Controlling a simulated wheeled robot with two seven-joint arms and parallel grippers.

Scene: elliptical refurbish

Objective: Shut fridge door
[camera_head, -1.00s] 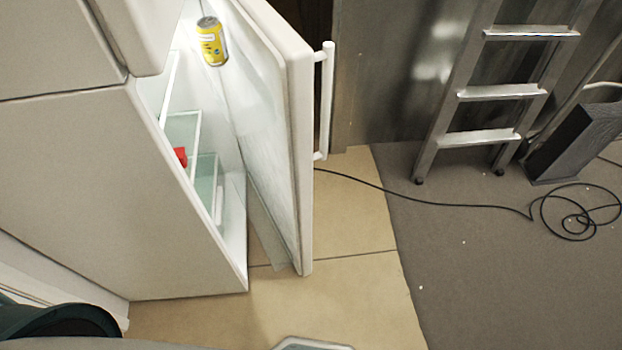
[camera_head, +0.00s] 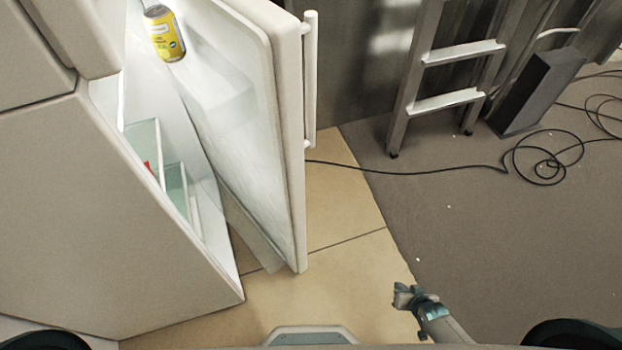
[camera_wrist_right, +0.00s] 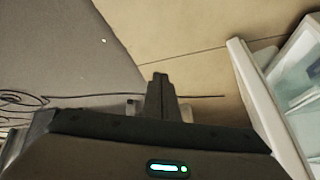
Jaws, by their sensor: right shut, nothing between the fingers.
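The white fridge (camera_head: 90,210) stands at the left in the head view. Its door (camera_head: 295,150) is open and swung out to the right, with a vertical bar handle (camera_head: 310,80) on its outer face. The door also shows at the right of the right wrist view (camera_wrist_right: 262,100). My right gripper (camera_head: 402,297) is at the lower right in the head view, low over the floor and apart from the door, on the door's outer side. Its fingers (camera_wrist_right: 160,78) are together and empty. My left gripper is not in view.
A yellow can (camera_head: 165,34) is at the top of the fridge opening, by the door's inner side. Glass shelves (camera_head: 175,185) show inside. A ladder (camera_head: 440,80), a dark box (camera_head: 537,92) and a looped black cable (camera_head: 540,165) are at the right. Grey floor (camera_head: 500,240) there is mostly clear.

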